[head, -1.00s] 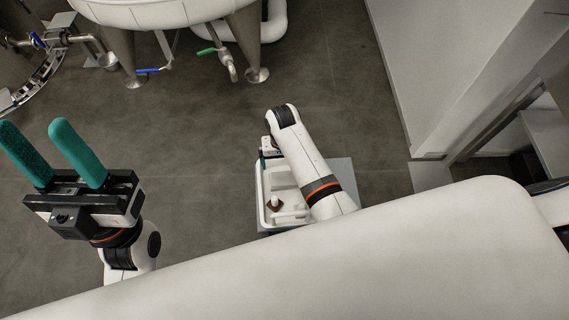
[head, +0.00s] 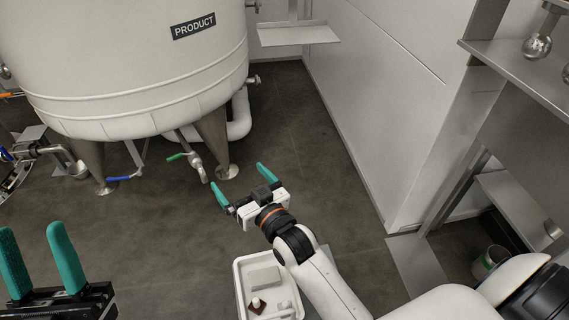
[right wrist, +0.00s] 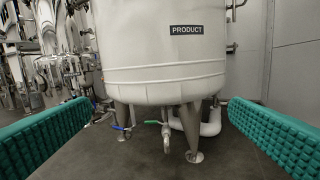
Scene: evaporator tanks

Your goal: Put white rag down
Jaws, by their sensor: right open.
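My right gripper (head: 239,175) is open and empty, stretched out over the floor in front of the PRODUCT tank. In the right wrist view its green fingers stand wide apart at both sides with nothing between them. My left gripper (head: 34,235) is at the lower left with its green fingers apart and nothing between them. I cannot make out a white rag for certain. A white tray (head: 240,285) below my right arm holds a pale block-like item (head: 265,278) and a small white item on a brown piece (head: 256,304); my arm hides part of the tray.
The white PRODUCT tank (head: 130,75) stands on metal legs, with a blue-handled valve (head: 124,178) and a green-handled valve (head: 186,156) below it. A pale wall (head: 365,110) and metal shelves (head: 520,60) are at the right. Dark floor between is clear.

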